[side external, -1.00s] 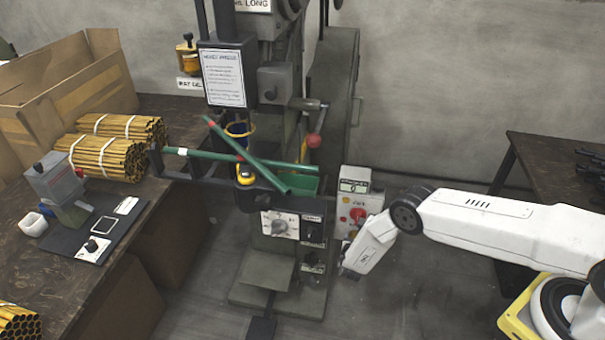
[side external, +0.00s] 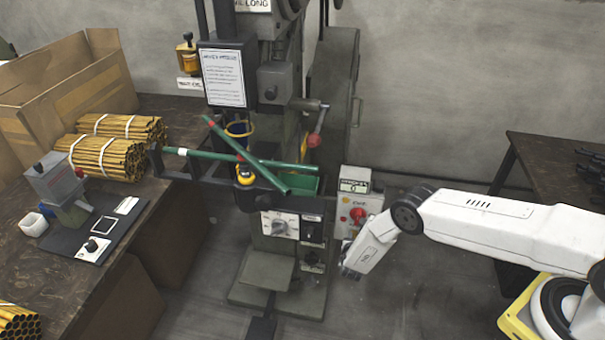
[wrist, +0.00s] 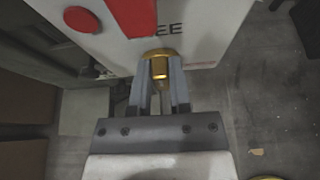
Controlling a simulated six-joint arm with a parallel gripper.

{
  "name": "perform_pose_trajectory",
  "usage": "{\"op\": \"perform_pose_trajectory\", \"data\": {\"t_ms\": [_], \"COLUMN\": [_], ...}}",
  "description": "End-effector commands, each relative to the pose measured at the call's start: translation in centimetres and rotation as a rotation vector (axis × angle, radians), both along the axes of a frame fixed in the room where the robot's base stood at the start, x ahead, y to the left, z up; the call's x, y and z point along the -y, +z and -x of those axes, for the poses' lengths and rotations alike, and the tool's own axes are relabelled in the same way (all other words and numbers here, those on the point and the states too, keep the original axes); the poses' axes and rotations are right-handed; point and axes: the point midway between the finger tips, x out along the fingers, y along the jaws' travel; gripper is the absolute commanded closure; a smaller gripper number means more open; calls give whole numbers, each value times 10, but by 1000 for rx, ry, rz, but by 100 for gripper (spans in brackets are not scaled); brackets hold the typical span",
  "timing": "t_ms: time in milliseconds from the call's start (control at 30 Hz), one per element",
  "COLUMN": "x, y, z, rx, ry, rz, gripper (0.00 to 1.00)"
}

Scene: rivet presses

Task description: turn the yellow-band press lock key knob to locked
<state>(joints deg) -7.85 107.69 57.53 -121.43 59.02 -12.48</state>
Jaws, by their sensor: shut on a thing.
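The lock key knob (wrist: 160,67) is a small brass piece on the pale face of the control box (wrist: 205,35). In the wrist view my gripper (wrist: 161,78) is shut on the knob, with one grey finger on each side. A brass collar (wrist: 160,53) shows at the knob's base. In the side view the white control box (side external: 346,231) stands at the press's right side, and my gripper's white body is in front of its lower part. The knob is hidden there, and its turn angle is hard to tell.
A red button (side external: 357,215) and a small display (side external: 354,187) are on the box. The grey-green press (side external: 335,120) stands behind. Green tubes (side external: 200,155) lie across its front. A dark table (side external: 560,165) is at right. Bare floor lies between.

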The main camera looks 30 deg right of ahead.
Motion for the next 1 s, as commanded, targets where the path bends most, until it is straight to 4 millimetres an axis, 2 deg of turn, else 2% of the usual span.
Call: {"op": "perform_pose_trajectory", "data": {"t_ms": [467,1000], "x": [4,10], "y": [0,-4], "z": [3,8], "rx": [153,462], "ry": [-1,-2], "rz": [-149,-458], "gripper": [100,100]}}
